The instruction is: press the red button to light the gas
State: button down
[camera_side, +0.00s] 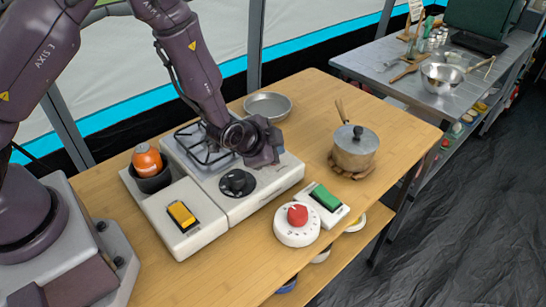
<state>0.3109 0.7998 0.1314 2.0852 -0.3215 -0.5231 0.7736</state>
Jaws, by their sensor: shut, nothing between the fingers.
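The white gas stove (225,200) stands on the wooden table, with a black burner grate (195,143) and a black knob (238,183). My gripper (264,160) is shut and empty, pointing down over the stove's right end. It hides that part of the stove top, and I cannot tell whether its tips touch it. The only red control in plain view is a round red knob or button (298,214) on a white dial (293,238), in front of the stove and apart from my gripper.
A yellow switch (181,215) sits on a white box left of the stove. An orange object (147,160) stands in a dark cup (153,181). A green switch (325,197) is right of the dial. A lidded pot (354,152) and metal dish (268,106) stand farther back.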

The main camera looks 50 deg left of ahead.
jog(key=shift+f, duration=0.55)
dwell(0.5)
dwell(0.4)
jog(key=shift+r, duration=0.95)
jog(key=shift+r, duration=2.55)
